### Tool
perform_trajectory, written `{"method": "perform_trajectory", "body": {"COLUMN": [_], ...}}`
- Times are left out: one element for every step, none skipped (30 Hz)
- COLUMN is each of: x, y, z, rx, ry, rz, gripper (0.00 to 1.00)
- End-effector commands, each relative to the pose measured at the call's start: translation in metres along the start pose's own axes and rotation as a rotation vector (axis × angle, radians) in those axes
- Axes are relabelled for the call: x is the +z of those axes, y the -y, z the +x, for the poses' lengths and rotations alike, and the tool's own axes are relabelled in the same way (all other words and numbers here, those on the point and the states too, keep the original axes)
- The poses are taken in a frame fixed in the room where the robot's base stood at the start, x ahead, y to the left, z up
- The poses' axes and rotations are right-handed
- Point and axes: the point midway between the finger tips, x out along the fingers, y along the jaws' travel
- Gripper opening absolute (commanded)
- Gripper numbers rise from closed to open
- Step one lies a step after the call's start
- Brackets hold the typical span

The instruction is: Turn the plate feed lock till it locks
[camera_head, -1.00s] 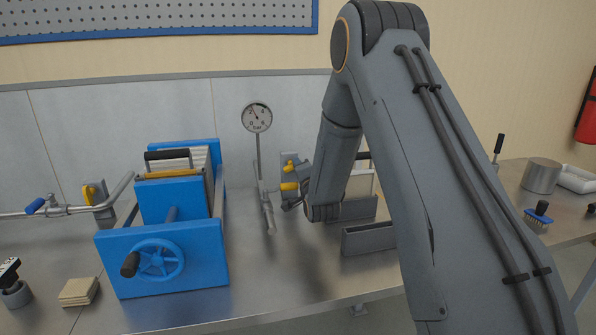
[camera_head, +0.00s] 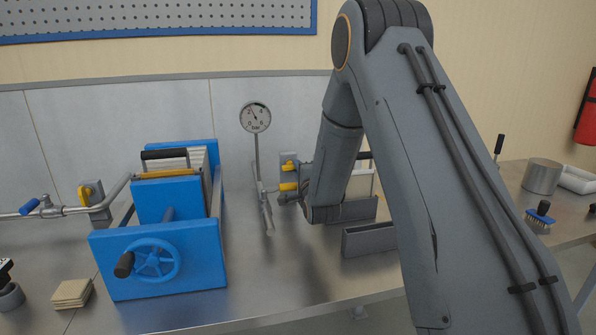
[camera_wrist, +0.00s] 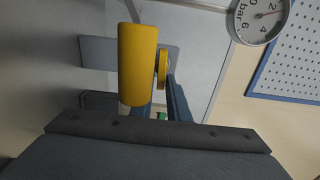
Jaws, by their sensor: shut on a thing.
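The feed lock is a grey wall plate (camera_head: 289,158) with yellow parts, in the middle of the head view. Its yellow handle (camera_head: 289,187) is beside the end of my arm. In the wrist view the yellow handle (camera_wrist: 138,62) looms large, with a yellow disc behind it to the right. My gripper (camera_wrist: 160,103) has its blue-grey fingers at the handle and is shut on it. The handle hides part of the fingers, so the exact contact is not clear. My arm covers the lock's right side in the head view.
A blue plate press (camera_head: 190,262) with a handwheel stands left. A gauge (camera_head: 255,117) on a thin stem and a pipe (camera_head: 266,212) are just left of the lock. Grey holders (camera_head: 368,240) stand near my forearm. The front middle of the bench is clear.

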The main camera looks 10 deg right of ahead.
Motion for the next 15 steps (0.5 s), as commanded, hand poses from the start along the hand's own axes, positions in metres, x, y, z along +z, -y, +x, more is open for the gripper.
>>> {"method": "perform_trajectory", "body": {"x": [0.0033,0.0033,0.0034,0.0034,0.0034,0.0035,0.0035,0.0035,0.0036,0.0036,0.0036,0.0037,0.0037,0.0037,0.0037], "y": [-0.0035,-0.0035,-0.0035,-0.0035,-0.0035,-0.0035,-0.0035,-0.0034,-0.0034,-0.0034,-0.0034,-0.0034,-0.0034,-0.0034,-0.0033], "z": [-0.0012,-0.0012,-0.0012,-0.0012,-0.0012,-0.0012,-0.0012,-0.0012,-0.0012,-0.0012,-0.0012,-0.0012,-0.0012,-0.0012,-0.0012], "rx": [0.007,0.007,0.007,0.007,0.007,0.007,0.007,0.007,0.007,0.007,0.007,0.007,0.007,0.007,0.007], "ry": [0.006,0.007,0.007,0.007,0.007,0.007,0.007,0.007,0.007,0.007,0.007,0.007,0.007,0.007,0.007], "rz": [0.000,0.000,0.001,0.001,0.001,0.001,0.001,0.001,0.001,0.001,0.001,0.001,0.001,0.001,0.001], "gripper": [0.00,0.00,0.00,0.00,0.00,0.00,0.00,0.00,0.00,0.00,0.00,0.00,0.00,0.00,0.18]}}
